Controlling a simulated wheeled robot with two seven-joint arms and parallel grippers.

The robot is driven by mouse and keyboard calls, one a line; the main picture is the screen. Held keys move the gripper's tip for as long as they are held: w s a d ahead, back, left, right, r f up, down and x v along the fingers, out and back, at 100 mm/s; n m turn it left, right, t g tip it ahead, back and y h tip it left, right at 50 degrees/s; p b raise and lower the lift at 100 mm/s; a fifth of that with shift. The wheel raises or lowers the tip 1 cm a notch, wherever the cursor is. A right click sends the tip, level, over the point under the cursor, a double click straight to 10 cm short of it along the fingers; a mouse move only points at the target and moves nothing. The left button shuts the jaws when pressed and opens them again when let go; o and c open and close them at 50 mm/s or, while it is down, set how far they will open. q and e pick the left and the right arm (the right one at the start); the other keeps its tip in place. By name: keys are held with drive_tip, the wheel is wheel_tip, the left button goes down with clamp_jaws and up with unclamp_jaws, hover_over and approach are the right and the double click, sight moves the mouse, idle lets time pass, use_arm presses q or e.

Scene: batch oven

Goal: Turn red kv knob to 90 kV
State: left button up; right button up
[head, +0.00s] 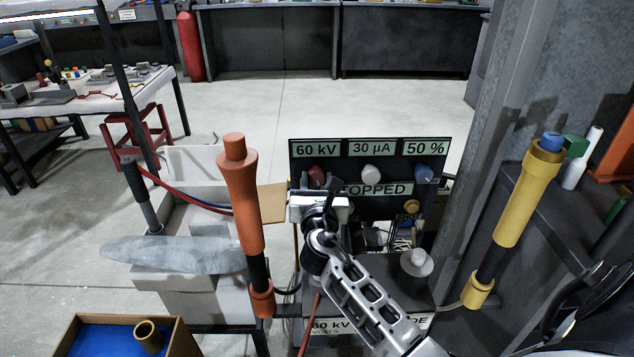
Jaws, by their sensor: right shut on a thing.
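The red kv knob (316,173) is on the dark control panel (346,155), under the readout "60 kV" (316,149). My right gripper (325,186) reaches up to the panel from below and is shut on the red knob, partly hiding it. The dark fingers cover the knob's lower right part, so its pointer is hard to read. My left gripper is not in view.
A white knob (370,174) and a blue knob (424,174) sit to the right, under "30 µA" and "50 %". A sign ending in "TOPPED" (377,189) is partly covered. An orange post (240,195) and yellow post (520,205) flank the panel.

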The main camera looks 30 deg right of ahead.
drive_tip(key=m+b, duration=0.1)
drive_tip(key=m, duration=0.4)
drive_tip(key=shift+f, duration=0.15)
drive_tip(key=m+b, duration=0.1)
drive_tip(key=m, duration=0.1)
drive_tip(key=shift+m, duration=0.4)
drive_tip(key=m+b, duration=0.1)
drive_tip(key=m, duration=0.1)
drive_tip(key=shift+s+d+m, duration=0.1)
drive_tip(key=shift+m, duration=0.2)
drive_tip(key=shift+f+m+b, duration=0.1)
drive_tip(key=shift+m+b, duration=0.35)
drive_tip(key=shift+m, duration=0.35)
drive_tip(key=shift+m+b, duration=0.4)
drive_tip(key=shift+m, duration=0.6)
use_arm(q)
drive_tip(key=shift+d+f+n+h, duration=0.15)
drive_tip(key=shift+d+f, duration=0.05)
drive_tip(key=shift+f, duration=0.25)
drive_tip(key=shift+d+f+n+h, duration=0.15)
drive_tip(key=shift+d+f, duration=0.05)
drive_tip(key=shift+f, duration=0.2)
use_arm(e)
drive_tip(key=shift+m, duration=0.6)
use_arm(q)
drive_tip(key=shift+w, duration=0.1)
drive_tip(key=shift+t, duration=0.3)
use_arm(e)
drive_tip(key=o, duration=1)
drive_tip(key=shift+c, duration=0.2)
